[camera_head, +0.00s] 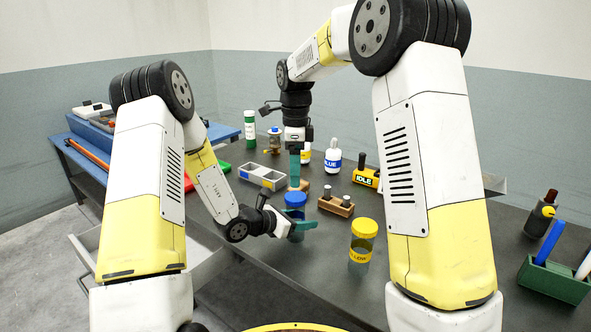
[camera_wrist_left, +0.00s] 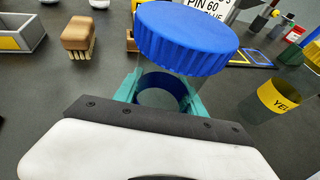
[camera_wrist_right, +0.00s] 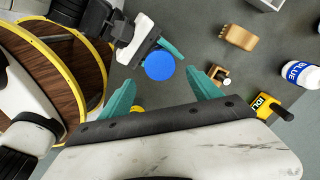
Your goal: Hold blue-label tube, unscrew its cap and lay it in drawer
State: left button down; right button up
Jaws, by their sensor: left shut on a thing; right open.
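The blue-label tube (camera_head: 297,214) stands upright at the table's near edge, its ribbed blue cap (camera_wrist_left: 185,38) on top. My left gripper (camera_head: 300,227) is shut around the tube's body below the cap; the teal fingers (camera_wrist_left: 160,95) show on both sides of it in the left wrist view. My right gripper (camera_head: 295,168) is open and empty, pointing down above and just behind the tube. In the right wrist view the cap (camera_wrist_right: 160,67) shows beyond and between the spread fingers, apart from them. The open grey drawer (camera_head: 206,268) is at the lower left, partly hidden by my left arm.
A yellow-capped tube (camera_head: 362,246) stands right of the blue one. A green holder (camera_head: 553,279) is at far right.

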aim_at(296, 196)
jog(key=m, duration=0.6)
jog(key=shift+m, duration=0.3)
jog(key=shift+f, duration=4)
jog(key=shift+c, duration=0.2)
